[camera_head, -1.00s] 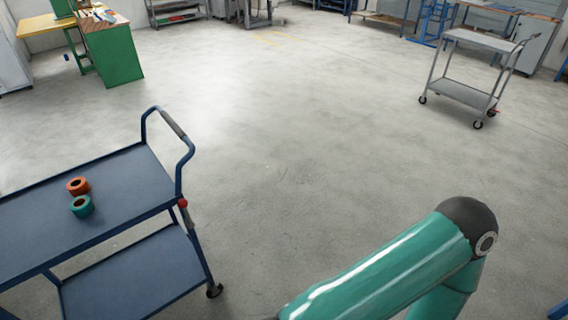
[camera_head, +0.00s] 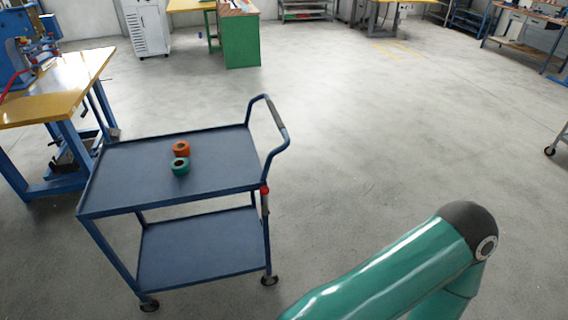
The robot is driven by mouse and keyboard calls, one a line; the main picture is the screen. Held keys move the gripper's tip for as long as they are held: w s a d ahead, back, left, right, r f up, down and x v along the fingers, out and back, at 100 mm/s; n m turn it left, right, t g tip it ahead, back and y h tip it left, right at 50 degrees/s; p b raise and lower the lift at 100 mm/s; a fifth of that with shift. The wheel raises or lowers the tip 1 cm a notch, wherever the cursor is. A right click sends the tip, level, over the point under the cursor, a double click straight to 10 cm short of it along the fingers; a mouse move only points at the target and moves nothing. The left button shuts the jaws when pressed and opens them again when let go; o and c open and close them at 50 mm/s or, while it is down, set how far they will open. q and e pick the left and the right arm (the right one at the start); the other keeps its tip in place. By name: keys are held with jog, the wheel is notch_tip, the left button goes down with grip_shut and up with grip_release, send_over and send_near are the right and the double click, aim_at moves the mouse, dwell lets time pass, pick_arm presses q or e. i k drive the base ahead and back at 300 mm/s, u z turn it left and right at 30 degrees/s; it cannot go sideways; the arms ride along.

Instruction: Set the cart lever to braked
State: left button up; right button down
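A blue two-shelf cart (camera_head: 225,157) stands left of centre in the head view, with its push handle at its right end. A small lever with a red knob (camera_head: 264,190) sits on the cart's right side, just below the top shelf near the handle. The lever's exact setting is too small to tell. My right arm's teal links fill the lower right, apart from the cart. Neither of my grippers is in view.
Orange and teal tape rolls (camera_head: 181,149) lie on the cart's top shelf. A yellow-topped workbench (camera_head: 75,82) with blue legs stands left of the cart. A green cabinet (camera_head: 240,40) is at the back. The floor right of the cart is clear.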

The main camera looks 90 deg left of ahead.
aim_at(264, 190)
jog(key=z, duration=1.3)
jog(key=i, duration=0.15)
jog(key=u, duration=2.75)
jog(key=i, duration=0.2)
jog(key=u, duration=2)
jog(key=i, duration=1.05)
jog(key=z, duration=2.7)
jog(key=i, duration=0.1)
jog(key=u, duration=3.65)
